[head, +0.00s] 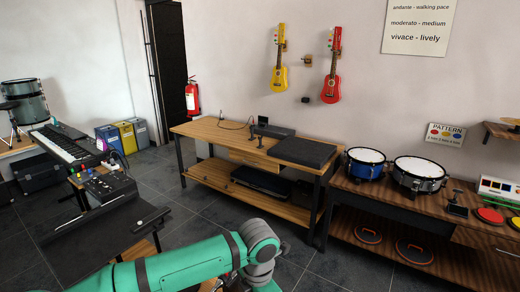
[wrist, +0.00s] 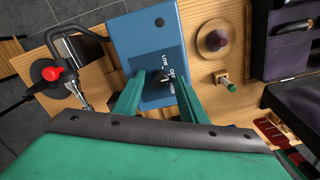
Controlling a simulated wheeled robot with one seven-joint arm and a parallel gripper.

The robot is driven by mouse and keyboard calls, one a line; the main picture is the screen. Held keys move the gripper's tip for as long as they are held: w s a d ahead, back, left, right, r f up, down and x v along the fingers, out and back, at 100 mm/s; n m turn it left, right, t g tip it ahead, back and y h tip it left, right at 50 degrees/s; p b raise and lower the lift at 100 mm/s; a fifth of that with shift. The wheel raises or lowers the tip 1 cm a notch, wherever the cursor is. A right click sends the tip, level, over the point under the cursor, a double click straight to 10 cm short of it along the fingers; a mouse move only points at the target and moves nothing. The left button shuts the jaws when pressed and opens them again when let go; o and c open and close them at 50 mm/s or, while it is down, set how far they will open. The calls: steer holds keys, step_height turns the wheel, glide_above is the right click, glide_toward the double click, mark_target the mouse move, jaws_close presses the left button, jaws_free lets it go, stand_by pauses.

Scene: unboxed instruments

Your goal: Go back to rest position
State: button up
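My gripper (wrist: 158,90) shows in the wrist view with its two green fingers spread apart. It is over a blue box (wrist: 128,35) with white lettering that includes "LOW", on a wooden surface. A small dark knob or switch (wrist: 160,78) on the box shows between the fingers, and I see no finger closed on it. Whether a finger touches the box I cannot tell. In the head view my green arm crosses the bottom edge, and the gripper is outside the picture.
Near the gripper are a black stand with a red knob (wrist: 52,74), a round brown disc (wrist: 212,40), a small brass block with a green end (wrist: 226,83) and a dark case (wrist: 283,48). The head view shows a wooden workbench (head: 205,130), drums (head: 419,172) and a keyboard (head: 65,146). Floor (head: 185,212) is open between.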

step_height(320, 180, up, 11)
step_height(320, 180, down, 11)
steer(key=shift+f, duration=0.1)
steer(key=m, duration=1.1)
steer(key=shift+r+m, duration=0.25)
steer(key=shift+m, duration=0.25)
steer(key=shift+r, duration=3.6)
